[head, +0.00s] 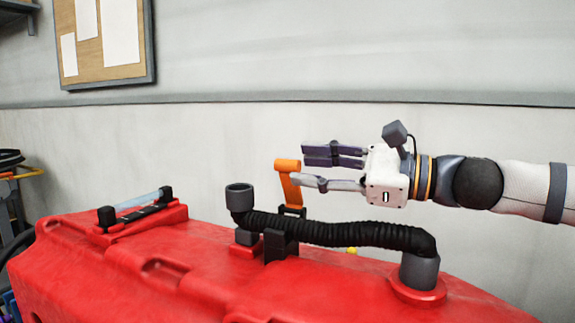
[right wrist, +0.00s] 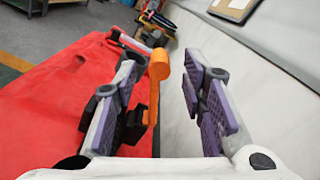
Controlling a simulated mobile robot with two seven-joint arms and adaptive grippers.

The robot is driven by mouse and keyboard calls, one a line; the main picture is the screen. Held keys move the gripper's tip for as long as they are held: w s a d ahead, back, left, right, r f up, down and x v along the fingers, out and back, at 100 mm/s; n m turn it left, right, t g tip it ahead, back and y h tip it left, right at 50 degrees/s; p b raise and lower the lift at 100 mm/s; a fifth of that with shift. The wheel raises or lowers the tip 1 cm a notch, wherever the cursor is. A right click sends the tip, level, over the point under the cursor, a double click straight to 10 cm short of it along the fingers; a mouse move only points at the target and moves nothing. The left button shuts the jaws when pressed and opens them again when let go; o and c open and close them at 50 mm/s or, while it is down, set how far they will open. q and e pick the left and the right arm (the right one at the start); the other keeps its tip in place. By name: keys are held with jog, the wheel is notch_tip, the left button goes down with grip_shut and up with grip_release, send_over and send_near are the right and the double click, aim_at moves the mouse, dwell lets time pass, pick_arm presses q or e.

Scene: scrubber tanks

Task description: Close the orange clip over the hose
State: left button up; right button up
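The orange clip (head: 289,188) stands upright, swung open, on a black bracket (head: 292,211) behind the black ribbed hose (head: 330,233). The hose runs between two grey ports and passes through a black holder (head: 274,246). My right gripper (head: 300,167) is open beside the clip, reaching in from the right. Its lower fingertip overlaps the clip's upper part; I cannot tell if it touches. In the right wrist view, the clip (right wrist: 156,85) shows between the spread fingers (right wrist: 165,72), close to the left finger. My left gripper is not in view.
The hose is on a red tank (head: 140,265). A grey port (head: 239,197) stands at the hose's left end, another (head: 419,272) at its right. A handle-like fitting (head: 135,208) is at the tank's left.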

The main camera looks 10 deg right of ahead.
jog(key=v, duration=0.7)
jog(key=c, duration=0.3)
jog(key=w+r+n, duration=0.1)
jog(key=n, duration=0.3)
jog(key=w+d+r+n+g, duration=0.1)
jog(key=r+n, duration=0.1)
jog(key=n, duration=0.2)
jog(key=w+d+r+n, duration=0.1)
jog(key=n, duration=0.3)
jog(key=shift+w+r+p, duration=0.2)
jog(key=shift+w+p, duration=0.05)
jog(key=shift+p, duration=0.05)
grip_shut()
notch_tip(320, 180, up, 4)
jog(key=w+d+n+g+h, duration=0.1)
jog(key=n+g, duration=0.1)
jog(key=n, duration=1)
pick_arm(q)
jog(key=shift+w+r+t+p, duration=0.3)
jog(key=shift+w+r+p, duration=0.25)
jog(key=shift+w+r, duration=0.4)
pick_arm(e)
jog(key=w+a+f+n, duration=0.1)
jog(key=w+a+f, duration=0.2)
jog(key=a, duration=0.6)
jog(key=shift+a+f, duration=0.15)
jog(key=shift+f, duration=0.9)
